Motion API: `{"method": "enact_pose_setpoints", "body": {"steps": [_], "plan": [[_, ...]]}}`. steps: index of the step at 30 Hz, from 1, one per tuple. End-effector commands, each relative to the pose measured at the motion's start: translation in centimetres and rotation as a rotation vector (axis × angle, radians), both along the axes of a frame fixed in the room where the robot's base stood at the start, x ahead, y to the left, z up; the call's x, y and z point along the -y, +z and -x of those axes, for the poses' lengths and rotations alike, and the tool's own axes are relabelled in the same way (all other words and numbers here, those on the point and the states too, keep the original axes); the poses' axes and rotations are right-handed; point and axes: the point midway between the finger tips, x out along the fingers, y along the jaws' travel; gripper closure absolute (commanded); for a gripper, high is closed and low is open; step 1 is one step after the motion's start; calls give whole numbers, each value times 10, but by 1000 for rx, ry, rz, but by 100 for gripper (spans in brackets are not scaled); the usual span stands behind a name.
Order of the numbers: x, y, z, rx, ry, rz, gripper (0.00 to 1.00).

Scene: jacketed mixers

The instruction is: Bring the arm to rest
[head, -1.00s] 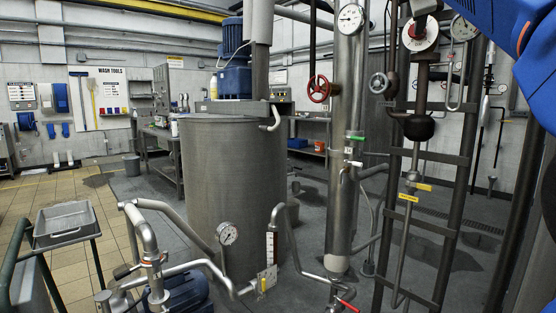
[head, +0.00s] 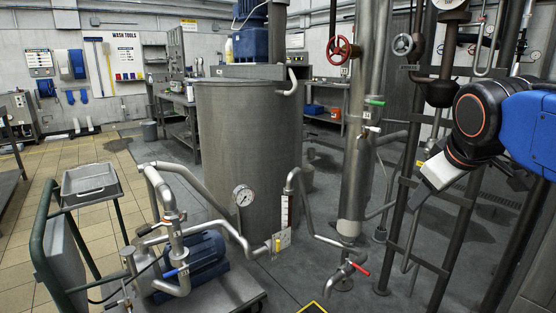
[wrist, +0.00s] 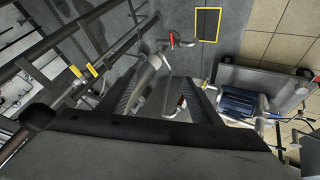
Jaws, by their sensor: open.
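My arm, blue with a black joint, reaches in from the right of the head view. My gripper (head: 421,192) shows there as a small grey and dark end below the black joint, pointing down and left in front of the dark pipe frame (head: 445,195). In the wrist view my gripper (wrist: 160,88) shows two dark ribbed fingers spread apart. I see nothing held between them; pipework and grey floor show through the gap. From the head view alone the finger gap is too small to make out.
A jacketed vessel (head: 248,140) stands at the centre, with a steel column (head: 356,150) to its right. A pump cart (head: 205,290) and a trolley with a grey tray (head: 91,182) are at the left front. A red-handled valve (head: 360,269) sits low. Tiled floor at the left is partly clear.

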Motion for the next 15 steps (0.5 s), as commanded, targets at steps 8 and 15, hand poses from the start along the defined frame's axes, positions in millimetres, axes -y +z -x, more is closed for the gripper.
{"method": "enact_pose_setpoints", "body": {"steps": [8, 15], "plan": [[-23, -141, 92, -131, -201, -244, 42], [-35, -208, 139, -200, -318, -353, 42]]}}
